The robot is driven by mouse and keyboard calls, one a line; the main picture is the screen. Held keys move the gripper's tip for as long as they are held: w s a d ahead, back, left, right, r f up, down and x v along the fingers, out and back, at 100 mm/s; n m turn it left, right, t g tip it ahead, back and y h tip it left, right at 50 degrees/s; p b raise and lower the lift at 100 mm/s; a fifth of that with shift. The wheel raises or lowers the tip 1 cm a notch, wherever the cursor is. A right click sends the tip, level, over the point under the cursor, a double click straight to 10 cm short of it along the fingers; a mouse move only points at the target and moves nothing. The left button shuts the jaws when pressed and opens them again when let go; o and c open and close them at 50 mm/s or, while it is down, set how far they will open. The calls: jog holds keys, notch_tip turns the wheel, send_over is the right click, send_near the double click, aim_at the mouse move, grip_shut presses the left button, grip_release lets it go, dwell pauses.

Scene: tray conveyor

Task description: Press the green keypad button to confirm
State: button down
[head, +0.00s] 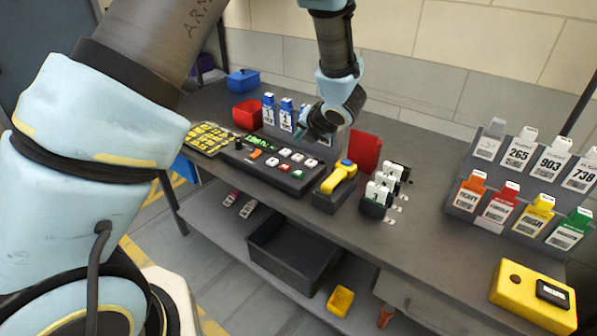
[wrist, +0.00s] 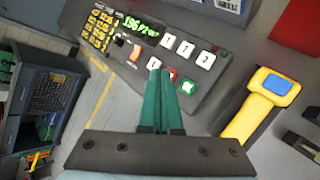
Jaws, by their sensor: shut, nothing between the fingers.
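The dark keypad panel (head: 262,168) lies on the bench, with a lit green display (wrist: 140,27) and white numbered buttons. The green button (wrist: 188,87) sits at the panel's near right, beside a red button (wrist: 171,73). In the head view the green button (head: 297,174) is small. My gripper (wrist: 160,72) is shut and empty, its teal fingers pointing at the panel. In the wrist view its tips appear just left of the green button and partly cover the buttons there. Contact cannot be told. In the head view my gripper (head: 303,132) is over the panel's back edge.
A yellow scanner (head: 341,176) with a blue top lies right of the panel. A red bin (head: 247,113) and blue tags (head: 268,110) stand behind it. A red plate (head: 365,153) and a stamp rack (head: 376,203) are to the right. Bare bench (head: 425,200) lies beyond.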

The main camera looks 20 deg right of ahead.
jog(key=shift+f, duration=0.1)
jog(key=b, duration=0.5)
send_over(300, 175)
notch_tip(300, 175, down, 8)
jog(key=shift+r, duration=0.25)
jog(key=shift+f+b, duration=0.55)
jog(key=shift+b, duration=0.25)
dwell(1.1)
jog(key=shift+f+b, duration=0.45)
jog(key=shift+b, duration=0.1)
jog(key=shift+f+b, duration=0.45)
jog(key=shift+b, duration=0.05)
dwell(0.5)
jog(key=shift+r, duration=0.2)
jog(key=shift+r+p, duration=0.55)
jog(key=shift+r, duration=0.2)
